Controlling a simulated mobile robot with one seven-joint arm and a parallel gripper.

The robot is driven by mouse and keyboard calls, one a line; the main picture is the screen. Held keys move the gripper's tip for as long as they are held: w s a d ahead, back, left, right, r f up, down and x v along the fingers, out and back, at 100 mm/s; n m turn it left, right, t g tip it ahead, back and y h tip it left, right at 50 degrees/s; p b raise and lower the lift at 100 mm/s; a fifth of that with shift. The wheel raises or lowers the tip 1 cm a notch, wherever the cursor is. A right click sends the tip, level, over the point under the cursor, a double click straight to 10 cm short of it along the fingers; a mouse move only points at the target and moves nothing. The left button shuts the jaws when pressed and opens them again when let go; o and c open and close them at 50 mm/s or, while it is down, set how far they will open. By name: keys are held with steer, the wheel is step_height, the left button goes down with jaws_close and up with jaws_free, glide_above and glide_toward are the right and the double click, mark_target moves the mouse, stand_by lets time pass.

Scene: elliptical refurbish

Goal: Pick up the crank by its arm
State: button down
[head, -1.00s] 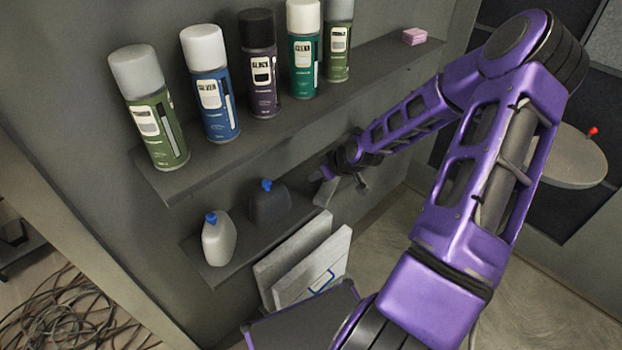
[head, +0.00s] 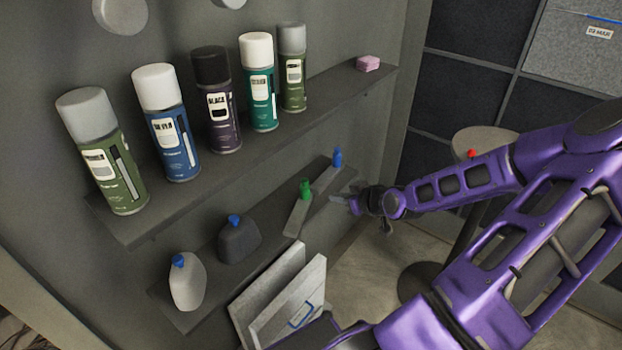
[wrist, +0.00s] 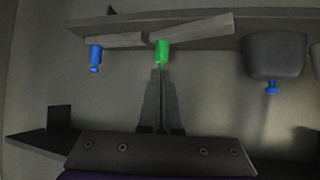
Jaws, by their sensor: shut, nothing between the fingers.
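Two grey crank-like bars lie on the lower shelf. One has a green knob (head: 305,190) and a grey arm (head: 296,217). The other has a blue knob (head: 337,157) and a grey arm (head: 326,187). I cannot tell which one the task means. In the wrist view, the green knob (wrist: 161,52) is straight beyond my fingertips, and the blue knob (wrist: 95,56) is to the left. My gripper (head: 344,202) is in front of the shelf's right part. Its fingers (wrist: 161,73) are shut and empty, with the tips close to the green knob; contact is unclear.
A dark bottle (head: 239,240) and a light bottle (head: 187,283), both blue-capped, stand left on the lower shelf (head: 277,256). Several spray cans and a pink block (head: 368,63) stand on the upper shelf (head: 325,92). A round table (head: 490,138) with a red-topped item is behind my arm.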

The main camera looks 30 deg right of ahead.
steer(key=b, duration=0.2)
glide_toward(306, 178)
steer(key=w+r+x, duration=0.1)
steer(key=x, duration=0.4)
steer(key=shift+a+f, duration=0.1)
steer(key=shift+f, duration=0.8)
steer(key=shift+s+f+p, duration=0.25)
steer(key=shift+s+p, duration=0.15)
steer(key=shift+s, duration=0.8)
steer(key=shift+r, duration=0.1)
